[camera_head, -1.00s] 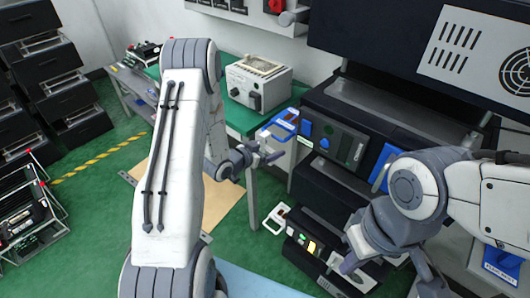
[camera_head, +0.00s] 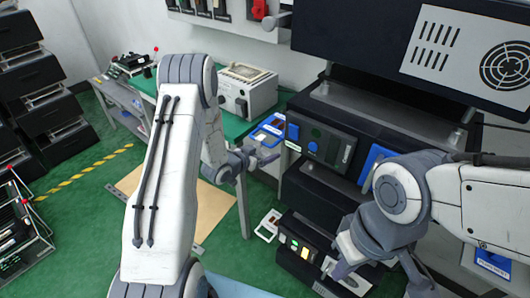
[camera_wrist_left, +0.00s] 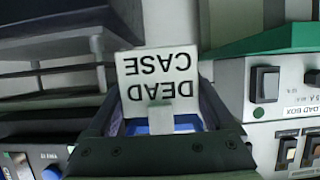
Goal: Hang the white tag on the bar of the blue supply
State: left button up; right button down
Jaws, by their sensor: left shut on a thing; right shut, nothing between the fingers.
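My left gripper (camera_head: 264,160) is beside the front of the dark rack, near the green bench's end. In the left wrist view it (camera_wrist_left: 158,150) is shut on the white tag (camera_wrist_left: 158,78), whose words "DEAD CASE" appear upside down. Blue shows behind the tag's lower edge. My right gripper (camera_head: 335,271) is shut and empty, low before the rack.
A white box (camera_head: 247,91) stands on the green bench (camera_head: 232,128), with a blue-and-white item (camera_head: 270,129) at its end. A white-framed card (camera_head: 268,224) shows low beside the rack. Dark shelves (camera_head: 30,100) stand far left.

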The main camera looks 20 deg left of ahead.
pick_arm(q)
jog(key=o, duration=1.1)
jog(key=b+v, duration=0.2)
jog(key=v, duration=0.8)
jog(key=s+d+r+m+g+y, duration=0.1)
jog(key=s+d+r+g+y, duration=0.15)
jog(key=d, duration=0.35)
jog(key=s+d+r+m+g+y, duration=0.1)
jog(key=s+d+r+g, duration=0.25)
jog(key=d, duration=0.35)
jog(key=s+d+r+g, duration=0.1)
jog(key=s+d+g, duration=0.1)
jog(key=s, duration=0.6)
jog(key=s+d+r+m+g, duration=0.1)
jog(key=s+d+r+g, duration=0.1)
jog(key=s, duration=0.6)
jog(key=s+d+r+g, duration=0.2)
jog(key=s+d, duration=0.1)
jog(key=s, duration=0.5)
jog(key=shift+s+d+g, duration=0.1)
jog(key=shift+s+g, duration=0.1)
jog(key=shift+g, duration=0.2)
